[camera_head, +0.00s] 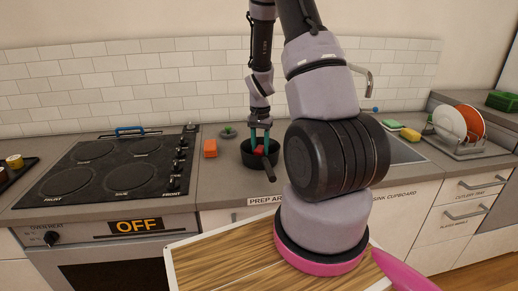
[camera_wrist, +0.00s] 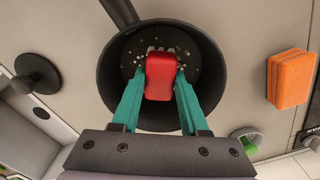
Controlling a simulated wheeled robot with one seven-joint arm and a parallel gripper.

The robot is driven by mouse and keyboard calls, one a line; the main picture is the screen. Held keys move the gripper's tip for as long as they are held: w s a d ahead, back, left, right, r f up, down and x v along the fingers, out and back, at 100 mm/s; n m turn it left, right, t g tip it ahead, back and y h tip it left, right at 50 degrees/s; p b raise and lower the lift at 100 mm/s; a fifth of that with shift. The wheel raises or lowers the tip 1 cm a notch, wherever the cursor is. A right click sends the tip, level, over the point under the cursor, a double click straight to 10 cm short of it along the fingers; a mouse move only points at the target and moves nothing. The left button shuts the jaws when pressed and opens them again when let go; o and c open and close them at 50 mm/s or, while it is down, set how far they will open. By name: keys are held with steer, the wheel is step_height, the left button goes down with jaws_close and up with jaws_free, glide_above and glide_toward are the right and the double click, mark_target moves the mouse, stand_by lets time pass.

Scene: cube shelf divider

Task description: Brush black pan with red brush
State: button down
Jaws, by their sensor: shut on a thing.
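The black pan (camera_head: 247,158) stands on the counter between the stove and the sink, its handle toward the front. In the wrist view the pan (camera_wrist: 107,72) shows from above, with small pale specks on its inside bottom. My gripper (camera_head: 260,146) points down into the pan. In the wrist view its teal fingers (camera_wrist: 161,80) are shut on the red brush (camera_wrist: 160,77), one on each side. Pale bristles show at the brush's far edge, over the pan's bottom. I cannot tell whether they touch it. In the head view the brush (camera_head: 259,150) is partly hidden by the fingers.
An orange sponge (camera_wrist: 291,78) lies beside the pan, also in the head view (camera_head: 210,148). A small green-topped item (camera_head: 228,132) stands behind. The stove (camera_head: 115,170) is at left. A dish rack (camera_head: 465,146) with plates is at right, near yellow and green sponges (camera_head: 410,134).

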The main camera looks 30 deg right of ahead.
steer(key=shift+w+d, duration=0.25)
steer(key=shift+d, duration=0.05)
steer(key=shift+s+a, duration=0.85)
steer(key=shift+a, duration=0.05)
steer(key=shift+w+d, duration=0.8)
steer(key=shift+d, duration=0.1)
steer(key=shift+s+a, duration=0.9)
steer(key=shift+w+d+r, duration=0.1)
steer(key=shift+w+d, duration=0.8)
steer(key=shift+w, duration=0.05)
steer(key=shift+r, duration=0.1)
steer(key=shift+r, duration=0.85)
